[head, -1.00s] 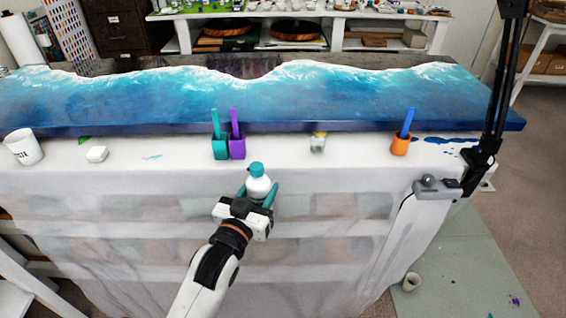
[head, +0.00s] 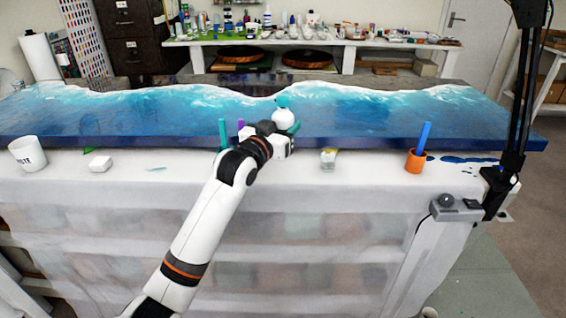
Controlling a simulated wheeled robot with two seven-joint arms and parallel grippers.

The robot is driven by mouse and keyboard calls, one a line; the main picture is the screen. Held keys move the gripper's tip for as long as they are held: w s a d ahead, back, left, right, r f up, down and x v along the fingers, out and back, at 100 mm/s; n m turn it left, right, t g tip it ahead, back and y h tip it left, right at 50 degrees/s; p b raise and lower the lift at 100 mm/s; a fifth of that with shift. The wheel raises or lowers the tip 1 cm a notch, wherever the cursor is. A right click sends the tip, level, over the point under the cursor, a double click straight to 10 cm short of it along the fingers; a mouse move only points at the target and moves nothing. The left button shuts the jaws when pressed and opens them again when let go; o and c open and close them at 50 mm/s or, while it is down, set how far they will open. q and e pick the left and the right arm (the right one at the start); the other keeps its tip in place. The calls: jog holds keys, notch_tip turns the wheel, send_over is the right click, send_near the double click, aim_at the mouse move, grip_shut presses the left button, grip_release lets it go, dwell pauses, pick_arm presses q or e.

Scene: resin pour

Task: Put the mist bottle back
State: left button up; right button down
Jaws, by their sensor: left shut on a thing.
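The mist bottle (head: 283,117) is white with a teal top. My left gripper (head: 284,130) is shut on it and holds it upright in front of the blue resin slab (head: 150,120). The gripper and wrist hide the bottle's lower part. Whether the bottle touches anything behind it cannot be told. My right gripper is not in view.
Teal (head: 223,132) and purple sticks stand just left of my gripper, their cups hidden by my arm. A small jar (head: 328,158), an orange cup (head: 415,161), a white mug (head: 27,154) and a white block (head: 99,164) line the front ledge. A cluttered shelf (head: 355,42) stands behind.

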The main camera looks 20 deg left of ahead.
pick_arm(q)
jog(key=shift+f, duration=3.5)
jog(key=shift+f, duration=0.15)
jog(key=o, duration=1.1)
jog(key=shift+s, duration=0.15)
jog(key=s, duration=0.4)
jog(key=s+a, duration=0.1)
jog(key=s, duration=0.2)
jog(key=s+a, duration=0.1)
jog(key=s, duration=0.3)
jog(key=shift+s+a, duration=0.15)
jog(key=shift+s, duration=0.15)
